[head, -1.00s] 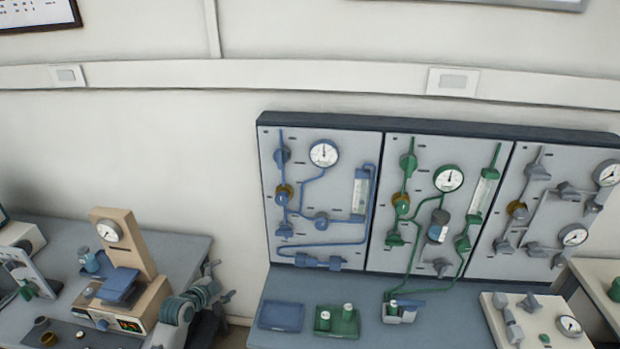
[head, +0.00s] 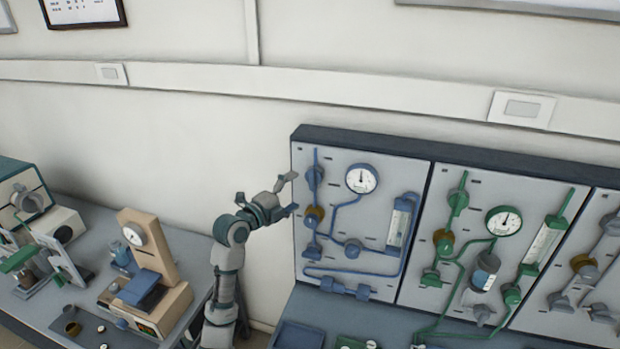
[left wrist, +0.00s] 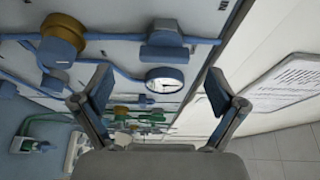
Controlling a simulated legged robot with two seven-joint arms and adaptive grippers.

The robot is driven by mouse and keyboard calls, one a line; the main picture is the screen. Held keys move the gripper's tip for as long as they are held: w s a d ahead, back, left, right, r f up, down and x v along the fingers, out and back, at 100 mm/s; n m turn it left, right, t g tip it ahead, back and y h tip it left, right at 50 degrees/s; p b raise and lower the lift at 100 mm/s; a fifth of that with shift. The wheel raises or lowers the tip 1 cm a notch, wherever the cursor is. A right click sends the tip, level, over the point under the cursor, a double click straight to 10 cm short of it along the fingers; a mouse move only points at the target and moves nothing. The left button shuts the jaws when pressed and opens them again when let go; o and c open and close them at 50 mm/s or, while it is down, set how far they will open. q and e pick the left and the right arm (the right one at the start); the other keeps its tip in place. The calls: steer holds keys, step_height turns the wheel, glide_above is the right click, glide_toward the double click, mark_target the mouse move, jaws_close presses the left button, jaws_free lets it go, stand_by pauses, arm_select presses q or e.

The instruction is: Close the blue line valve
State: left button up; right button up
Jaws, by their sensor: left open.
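The blue line panel (head: 345,230) stands at the left end of the board. On its left pipe are a blue valve (head: 315,177) at the top, a brass-coloured round fitting (head: 314,216) in the middle and a blue fitting (head: 312,249) below. My left gripper (head: 291,194) is open and empty, beside the panel's left edge, level with the upper pipe. In the left wrist view its open fingers (left wrist: 155,92) face the panel. The upper blue valve (left wrist: 164,42) and the brass-coloured fitting (left wrist: 66,28) lie beyond them. My right gripper is in neither view.
A round gauge (head: 361,179) and a flow tube (head: 398,228) sit right of the pipe. The green panel (head: 470,190) adjoins on the right. A beige instrument (head: 150,270) stands on the left bench.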

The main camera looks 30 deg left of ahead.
mark_target(312, 182)
arm_select(q)
steer(key=w, duration=0.2)
steer(key=w+d, duration=0.1)
steer(key=w+d+p, duration=0.1)
steer(key=w, duration=0.1)
steer(key=shift+w+d+r, duration=0.15)
steer(key=shift+w+r, duration=0.2)
steer(key=shift+w+d, duration=0.15)
steer(key=shift+w, duration=0.4)
steer(key=shift+a+f, duration=0.2)
steer(key=shift+a, duration=0.35)
steer(key=c, duration=1.1)
steer(key=shift+f, duration=0.1)
steer(key=shift+c, duration=0.2)
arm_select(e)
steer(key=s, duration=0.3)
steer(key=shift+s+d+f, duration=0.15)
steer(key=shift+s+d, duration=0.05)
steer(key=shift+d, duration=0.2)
